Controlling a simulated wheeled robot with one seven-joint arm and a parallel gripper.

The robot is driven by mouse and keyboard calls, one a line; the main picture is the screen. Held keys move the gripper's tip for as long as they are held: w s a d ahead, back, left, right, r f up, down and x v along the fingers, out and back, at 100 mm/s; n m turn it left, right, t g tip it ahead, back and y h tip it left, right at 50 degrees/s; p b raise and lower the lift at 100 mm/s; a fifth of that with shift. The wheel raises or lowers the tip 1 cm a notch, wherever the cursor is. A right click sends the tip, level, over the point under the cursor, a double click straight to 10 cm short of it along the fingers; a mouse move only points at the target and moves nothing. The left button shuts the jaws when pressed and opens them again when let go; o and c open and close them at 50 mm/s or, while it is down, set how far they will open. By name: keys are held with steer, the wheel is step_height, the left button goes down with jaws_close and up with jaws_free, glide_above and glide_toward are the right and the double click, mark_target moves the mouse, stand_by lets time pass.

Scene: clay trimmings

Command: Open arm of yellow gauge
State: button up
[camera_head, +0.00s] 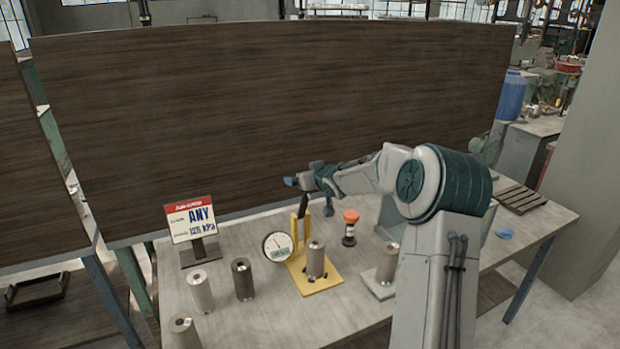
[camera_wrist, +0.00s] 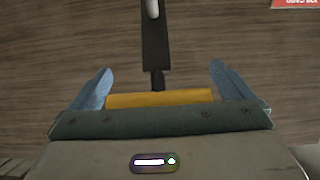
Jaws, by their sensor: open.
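The yellow gauge stand (camera_head: 318,282) is on the table, with a round white dial (camera_head: 277,246) on its left and a grey cylinder (camera_head: 316,259) on its base. A dark arm (camera_head: 303,205) rises from the top of its yellow post. My gripper (camera_head: 291,182) is at the top of this arm, its blue fingers level with it. In the wrist view, my gripper (camera_wrist: 160,75) is open, with a blue finger on each side. The dark arm (camera_wrist: 156,45), with a pale tip, shows between them, and a yellow bar (camera_wrist: 160,98) lies near the palm. No finger visibly touches the arm.
Several loose cylinders (camera_head: 242,279) stand left of the gauge. A sign (camera_head: 191,218) stands behind them. A red-topped button post (camera_head: 350,226) and another cylinder (camera_head: 387,263) on a grey base stand to the right. A dark wooden panel (camera_head: 270,120) rises behind the table.

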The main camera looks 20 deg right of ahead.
steer(key=shift+s+d+r, duration=0.2)
steer(key=shift+s+r, duration=0.15)
steer(key=shift+s, duration=0.25)
steer(key=v, duration=1.2)
steer(key=shift+a+f, duration=0.2)
steer(key=s+a+f+g+b, duration=0.2)
steer(key=s+a+f+g, duration=0.1)
steer(key=s, duration=0.9)
steer(key=s+a+f+m+g+h+b, duration=0.1)
steer(key=s+a+f+g+b, duration=0.1)
steer(key=s, duration=1)
steer(key=s+a+f+g+h+b, duration=0.1)
steer(key=s+a+f+g, duration=0.3)
steer(key=s, duration=0.8)
steer(key=shift+s+a+f+m+b, duration=0.3)
steer(key=shift+f+m+b, duration=0.1)
steer(key=shift+b, duration=0.3)
